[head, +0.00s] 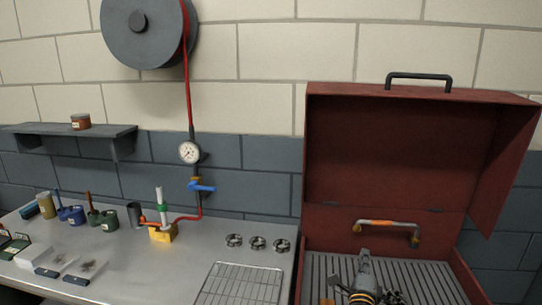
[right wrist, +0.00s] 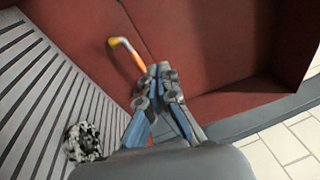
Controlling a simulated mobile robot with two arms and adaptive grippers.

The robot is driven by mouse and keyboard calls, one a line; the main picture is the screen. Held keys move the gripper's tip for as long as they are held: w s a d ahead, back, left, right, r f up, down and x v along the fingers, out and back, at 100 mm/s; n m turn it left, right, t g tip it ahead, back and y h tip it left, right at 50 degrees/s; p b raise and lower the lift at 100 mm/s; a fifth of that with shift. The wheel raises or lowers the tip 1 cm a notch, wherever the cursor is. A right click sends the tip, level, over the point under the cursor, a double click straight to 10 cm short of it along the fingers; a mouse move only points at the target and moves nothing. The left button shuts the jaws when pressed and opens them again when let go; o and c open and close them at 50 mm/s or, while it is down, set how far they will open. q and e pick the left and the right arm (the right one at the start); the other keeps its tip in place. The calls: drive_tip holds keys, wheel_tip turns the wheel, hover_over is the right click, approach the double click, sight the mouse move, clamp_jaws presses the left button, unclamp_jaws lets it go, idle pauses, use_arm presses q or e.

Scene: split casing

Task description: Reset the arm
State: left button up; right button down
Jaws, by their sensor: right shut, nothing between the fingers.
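My right gripper (head: 365,256) reaches into the open red casing (head: 385,150), above its slatted floor (head: 432,282). Its fingers are closed together with nothing between them, as the right wrist view also shows (right wrist: 160,72). An orange-and-grey handle (head: 388,223) is on the casing's back wall, ahead of the gripper. A dark, knobbly round part (right wrist: 83,142) lies on the slats. My left gripper is out of view.
A grey bench stands to the left with a wire rack (head: 240,284), several dark rings (head: 258,243) and a yellow block (head: 162,233) joined to a red hose. A gauge (head: 189,152) and a blue valve (head: 202,187) hang above. The casing's side walls bound the arm.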

drive_tip(key=s+a+f+n+g+y, duration=0.4)
drive_tip(key=s+f+n, duration=0.2)
drive_tip(key=s+n, duration=0.4)
drive_tip(key=s+a+f+n+g+y, duration=0.45)
drive_tip(key=s+f+n, duration=0.3)
drive_tip(key=s, duration=0.35)
drive_tip(key=s+d+n+g+h, duration=0.2)
drive_tip(key=s+n+g, duration=0.55)
drive_tip(key=s, duration=1.85)
drive_tip(key=s+f+b+x, duration=0.1)
drive_tip(key=s+b+x, duration=0.2)
drive_tip(key=x, duration=1.1)
drive_tip(key=s+b+x, duration=0.2)
drive_tip(key=s+x, duration=0.1)
drive_tip(key=x, duration=1.1)
use_arm(q)
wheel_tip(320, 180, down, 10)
drive_tip(key=b, duration=0.5)
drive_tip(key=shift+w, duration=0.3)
use_arm(e)
drive_tip(key=s+d+f, duration=0.1)
drive_tip(key=s+f, duration=0.8)
drive_tip(key=f, duration=0.2)
drive_tip(key=s+d+f+g, duration=0.1)
drive_tip(key=s+d+f, duration=0.1)
drive_tip(key=s+f, duration=0.7)
wheel_tip(320, 180, down, 3)
drive_tip(key=shift+d+f+n+g, duration=0.2)
drive_tip(key=shift+n+g, duration=0.1)
drive_tip(key=shift+n, duration=0.1)
